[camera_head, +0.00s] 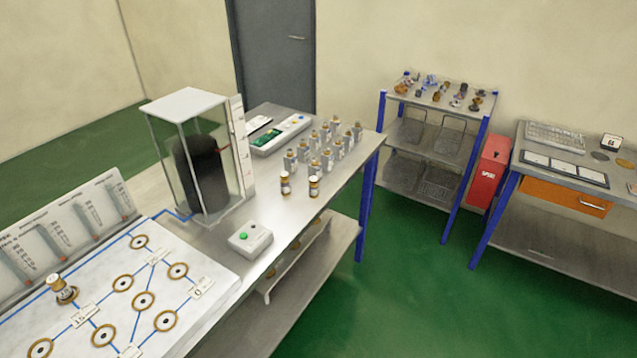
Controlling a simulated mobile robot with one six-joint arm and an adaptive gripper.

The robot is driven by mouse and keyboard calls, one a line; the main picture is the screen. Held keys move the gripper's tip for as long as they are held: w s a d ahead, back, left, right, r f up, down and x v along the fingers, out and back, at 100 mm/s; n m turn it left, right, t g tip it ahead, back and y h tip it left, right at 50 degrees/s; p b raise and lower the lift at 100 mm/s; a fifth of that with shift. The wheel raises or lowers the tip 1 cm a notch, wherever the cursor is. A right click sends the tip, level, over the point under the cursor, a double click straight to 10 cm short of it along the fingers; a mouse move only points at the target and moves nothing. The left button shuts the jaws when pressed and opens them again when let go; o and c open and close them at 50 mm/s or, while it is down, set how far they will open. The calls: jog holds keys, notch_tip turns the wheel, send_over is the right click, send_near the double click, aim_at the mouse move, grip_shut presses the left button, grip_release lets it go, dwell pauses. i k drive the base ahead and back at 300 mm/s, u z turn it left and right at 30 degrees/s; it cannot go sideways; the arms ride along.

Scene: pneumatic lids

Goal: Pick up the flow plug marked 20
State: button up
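Several small grey and brass plugs (327,160) stand upright in rows on the metal bench (270,225). Another plug (62,290) stands tilted on the white board (210,270) at the lower left. The markings on the plugs are too small to read, so I cannot tell which one is marked 20. My gripper is not in view.
A clear-walled case (150,135) with a black cylinder (202,175) stands left of the plugs. A small box with a green button (250,240) sits near the bench's front edge. A shelf rack (425,155) and a second table (560,235) stand beyond open green floor.

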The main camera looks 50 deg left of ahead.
aim_at(313, 186)
jog(key=u, duration=0.45)
jog(key=i, duration=0.6)
jog(key=u, duration=0.8)
jog(key=i, duration=0.45)
jog(key=u, duration=0.2)
